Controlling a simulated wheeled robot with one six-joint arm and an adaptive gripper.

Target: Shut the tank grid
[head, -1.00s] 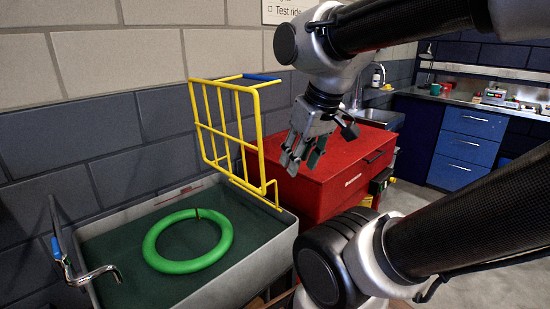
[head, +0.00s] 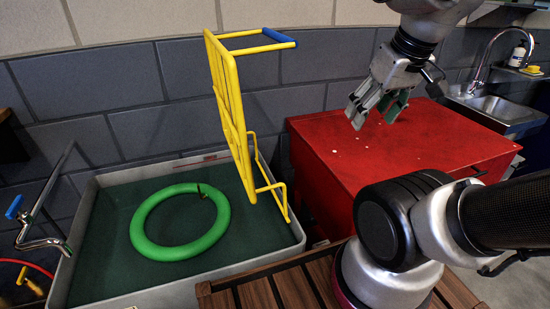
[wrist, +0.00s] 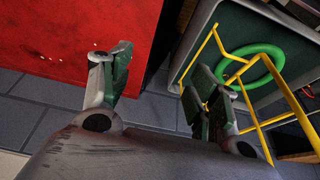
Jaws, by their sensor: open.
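The yellow tank grid (head: 232,115) stands raised, near upright, along the right side of the grey tank (head: 80,225). Its blue-gripped handle bar (head: 279,37) juts out to the right at the top. A green ring-shaped tube (head: 142,238) lies in the tank. My gripper (head: 377,110) is open and empty above the red cabinet, to the right of the grid and apart from it in the head view. In the wrist view the yellow grid bars (wrist: 236,75) pass close by the right finger of my gripper (wrist: 160,85); contact cannot be told.
The red cabinet (head: 340,150) stands right of the tank, with a sink (head: 500,105) beyond it. A wooden slatted top (head: 270,290) lies in front. A tap (head: 40,243) is at the tank's left. The grey block wall is close behind.

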